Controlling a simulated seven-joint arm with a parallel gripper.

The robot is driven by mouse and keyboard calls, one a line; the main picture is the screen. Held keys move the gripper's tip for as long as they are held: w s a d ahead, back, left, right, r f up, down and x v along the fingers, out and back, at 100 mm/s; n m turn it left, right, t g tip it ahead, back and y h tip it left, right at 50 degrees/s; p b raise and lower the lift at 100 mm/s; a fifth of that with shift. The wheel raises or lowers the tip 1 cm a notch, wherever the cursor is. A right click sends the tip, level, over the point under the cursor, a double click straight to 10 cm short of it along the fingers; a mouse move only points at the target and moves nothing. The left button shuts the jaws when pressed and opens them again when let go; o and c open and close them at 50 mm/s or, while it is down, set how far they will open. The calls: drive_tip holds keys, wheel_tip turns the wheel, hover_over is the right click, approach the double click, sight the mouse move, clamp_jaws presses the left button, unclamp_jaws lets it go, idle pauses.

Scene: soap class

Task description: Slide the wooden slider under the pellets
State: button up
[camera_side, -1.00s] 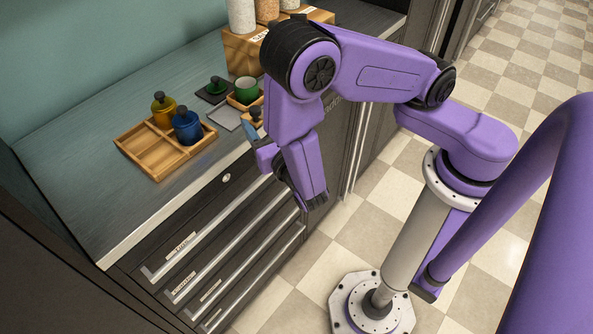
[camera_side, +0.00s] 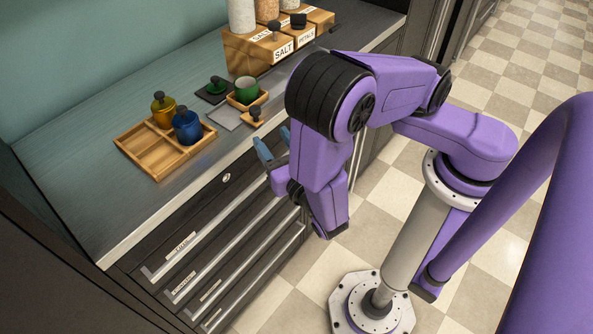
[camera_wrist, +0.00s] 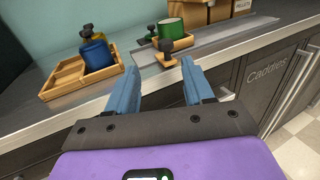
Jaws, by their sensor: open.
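The wooden slider (camera_side: 236,104) carries a green cup (camera_side: 246,87) and has a small front piece with a dark knob (camera_side: 256,113). In the wrist view, the slider (camera_wrist: 181,44) lies just beyond my fingertips with its knob towards me. The box labelled PELLETS (camera_wrist: 243,6) is at the top right of the wrist view, cut off by the frame edge. My gripper (camera_side: 273,145) is open and empty at the counter's front edge. In the wrist view its two blue fingers (camera_wrist: 158,68) are spread, apart from the slider.
Wooden boxes labelled SALT (camera_side: 283,50) and PETALS (camera_side: 306,31) stand behind the slider. A grey rail (camera_wrist: 228,31) runs before the boxes. A wooden tray (camera_side: 150,160) holds yellow (camera_side: 163,115) and blue (camera_side: 187,132) jars.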

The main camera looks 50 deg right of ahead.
drive_tip(key=v, duration=0.8)
drive_tip(key=shift+s, duration=0.25)
idle(0.5)
drive_tip(key=shift+a, duration=0.15)
idle(0.3)
approach(257, 111)
drive_tip(key=x, duration=1.1)
drive_tip(key=shift+w, duration=0.1)
clamp_jaws()
